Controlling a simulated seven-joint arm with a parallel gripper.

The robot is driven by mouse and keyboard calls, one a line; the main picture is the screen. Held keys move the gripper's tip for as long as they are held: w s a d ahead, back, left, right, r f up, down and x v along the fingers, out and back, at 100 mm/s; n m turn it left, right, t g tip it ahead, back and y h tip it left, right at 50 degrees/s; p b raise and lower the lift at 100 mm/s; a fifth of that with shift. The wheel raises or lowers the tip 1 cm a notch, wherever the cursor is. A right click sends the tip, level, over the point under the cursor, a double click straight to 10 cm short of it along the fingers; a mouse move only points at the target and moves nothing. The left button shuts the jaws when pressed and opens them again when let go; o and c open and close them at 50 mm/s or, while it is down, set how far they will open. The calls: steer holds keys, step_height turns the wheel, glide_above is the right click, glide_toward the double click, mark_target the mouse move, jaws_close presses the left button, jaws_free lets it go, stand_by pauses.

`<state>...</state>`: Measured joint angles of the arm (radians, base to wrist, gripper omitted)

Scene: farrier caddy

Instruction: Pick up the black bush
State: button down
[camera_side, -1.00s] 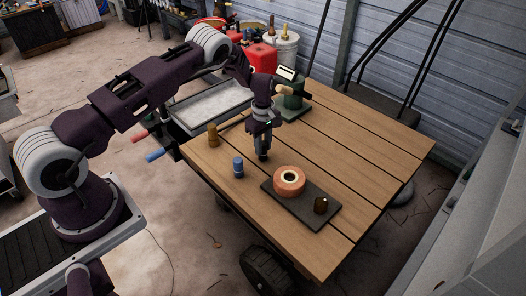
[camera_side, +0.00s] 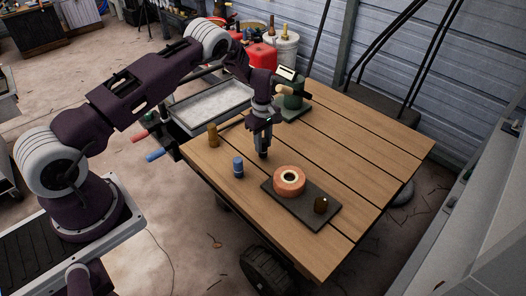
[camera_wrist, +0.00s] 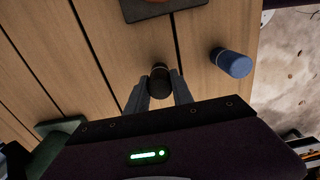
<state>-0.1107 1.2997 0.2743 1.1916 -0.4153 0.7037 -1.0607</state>
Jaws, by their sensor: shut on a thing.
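My gripper (camera_side: 263,145) is over the table, and its fingers are shut on the black bush (camera_wrist: 160,78). In the wrist view the bush stands between the two fingertips (camera_wrist: 161,92), its dark round end showing beyond them. In the side view the bush is a small dark shape at the tips, mostly hidden by the fingers. Whether it clears the boards is hard to tell.
A blue bush (camera_side: 238,167) and a brown bush (camera_side: 213,135) stand on the wooden table (camera_side: 365,140). A green vise-like tool (camera_side: 292,100) is behind the gripper. The table's right side is clear.

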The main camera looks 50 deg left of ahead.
steer(key=shift+r, duration=2.85)
